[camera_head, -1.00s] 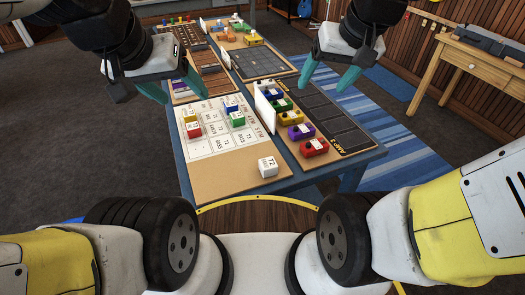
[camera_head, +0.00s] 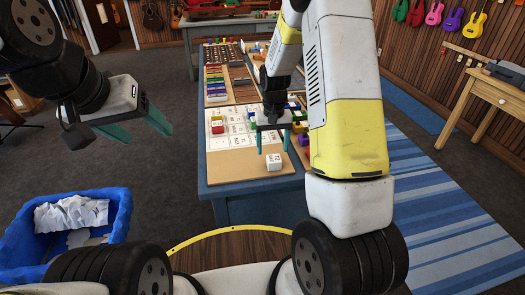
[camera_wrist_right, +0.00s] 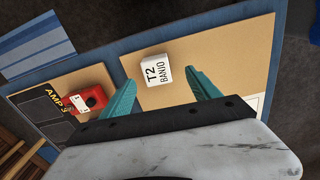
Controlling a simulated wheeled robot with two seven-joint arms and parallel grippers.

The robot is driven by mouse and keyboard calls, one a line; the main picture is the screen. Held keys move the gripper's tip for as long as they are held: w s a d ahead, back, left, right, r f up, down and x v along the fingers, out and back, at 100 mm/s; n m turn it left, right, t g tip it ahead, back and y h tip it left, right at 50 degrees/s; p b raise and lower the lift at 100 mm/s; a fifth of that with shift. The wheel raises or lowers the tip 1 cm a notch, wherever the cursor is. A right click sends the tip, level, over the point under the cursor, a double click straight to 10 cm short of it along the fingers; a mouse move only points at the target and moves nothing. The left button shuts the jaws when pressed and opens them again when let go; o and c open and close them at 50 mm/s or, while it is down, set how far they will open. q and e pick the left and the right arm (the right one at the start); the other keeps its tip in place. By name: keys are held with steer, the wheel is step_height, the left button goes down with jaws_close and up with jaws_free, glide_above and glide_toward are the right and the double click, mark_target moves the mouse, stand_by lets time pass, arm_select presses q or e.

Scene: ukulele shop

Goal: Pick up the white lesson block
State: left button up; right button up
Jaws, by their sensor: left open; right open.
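The white lesson block (camera_head: 274,162) sits on the tan board near the table's front edge. In the right wrist view the white block (camera_wrist_right: 156,66) reads "T2 BANJO" and lies ahead, between the lines of the two fingers. My right gripper (camera_head: 273,150) is open, fingers pointing down just above and behind the block in the head view; it also shows in the right wrist view (camera_wrist_right: 160,77). Nothing is between its fingers; exact height above the block is unclear. My left gripper (camera_head: 147,133) is open and empty, left of the table.
A red block (camera_wrist_right: 90,98) sits beside a dark "AMP 3" panel. A blue bin (camera_head: 118,212) with white paper is at the left. My right arm hides the table's right side.

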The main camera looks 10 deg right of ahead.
mark_target(274, 158)
steer(key=f, duration=0.6)
steer(key=shift+w+d+f, duration=0.15)
steer(key=shift+d+f, duration=0.15)
steer(key=shift+d, duration=0.05)
steer(key=c, duration=1.4)
steer(key=shift+c, duration=0.2)
steer(key=shift+r, duration=0.15)
